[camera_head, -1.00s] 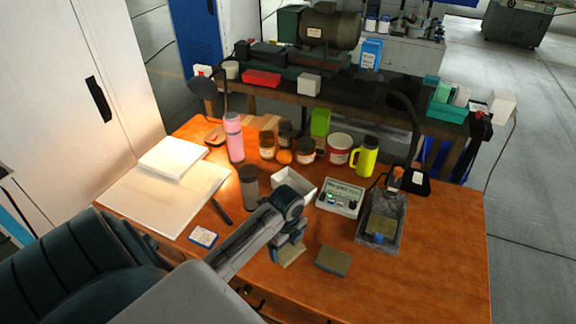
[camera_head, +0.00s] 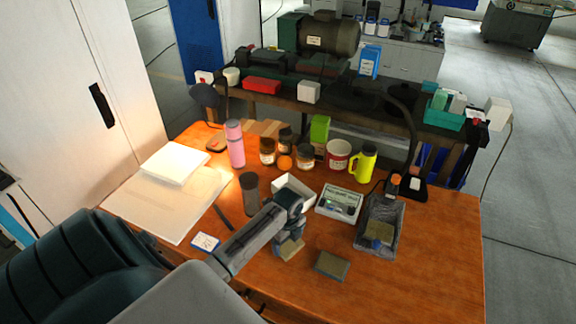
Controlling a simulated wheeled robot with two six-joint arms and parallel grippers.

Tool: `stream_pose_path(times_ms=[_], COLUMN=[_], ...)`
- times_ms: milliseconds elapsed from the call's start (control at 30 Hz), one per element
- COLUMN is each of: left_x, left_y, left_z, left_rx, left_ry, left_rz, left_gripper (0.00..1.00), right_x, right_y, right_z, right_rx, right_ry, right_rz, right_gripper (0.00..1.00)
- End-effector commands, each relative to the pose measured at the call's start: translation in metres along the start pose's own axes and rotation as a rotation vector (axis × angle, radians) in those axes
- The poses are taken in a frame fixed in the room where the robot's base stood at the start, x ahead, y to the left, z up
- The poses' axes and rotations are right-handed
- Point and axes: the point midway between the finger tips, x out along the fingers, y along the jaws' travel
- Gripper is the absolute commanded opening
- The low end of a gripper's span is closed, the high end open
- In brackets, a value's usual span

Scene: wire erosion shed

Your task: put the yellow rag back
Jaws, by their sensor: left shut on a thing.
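The yellow rag (camera_head: 291,251) shows as a small pale yellow-tan piece under my left gripper (camera_head: 289,243), over the front middle of the orange-brown table (camera_head: 420,280). My left gripper points down and is shut on the rag, hiding its upper part. Whether the rag touches the table is hard to tell. My right gripper is not in view.
A grey-green block (camera_head: 331,265) lies just right of the rag. Behind stand a white open box (camera_head: 294,183), a meter (camera_head: 340,201) and a dark tray (camera_head: 393,243) holding a yellowish piece. The table's right front is clear.

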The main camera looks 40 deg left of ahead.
Motion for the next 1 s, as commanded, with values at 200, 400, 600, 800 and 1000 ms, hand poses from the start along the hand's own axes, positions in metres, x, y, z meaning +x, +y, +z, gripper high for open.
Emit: stream_pose_path(times_ms=[200, 400, 600, 800, 1000], left_x=[0.002, -0.001, -0.023, -0.067, -0.103], left_y=[0.0, 0.0, -0.001, -0.002, -0.001], left_z=[0.0, 0.0, 0.001, 0.001, 0.001], left_rx=[0.0, 0.0, 0.002, 0.002, 0.001], left_ry=[0.0, 0.0, -0.003, -0.003, -0.002], left_rz=[0.001, 0.0, -0.004, -0.006, -0.003], left_gripper=[1.0, 1.0, 1.0, 1.0, 1.0], right_x=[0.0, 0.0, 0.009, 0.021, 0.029], right_y=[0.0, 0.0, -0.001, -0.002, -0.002], right_z=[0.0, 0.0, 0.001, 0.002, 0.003], right_rx=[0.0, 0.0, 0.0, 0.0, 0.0], right_ry=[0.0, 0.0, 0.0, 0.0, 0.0], right_rz=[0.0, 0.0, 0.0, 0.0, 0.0], right_gripper=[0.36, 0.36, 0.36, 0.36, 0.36])
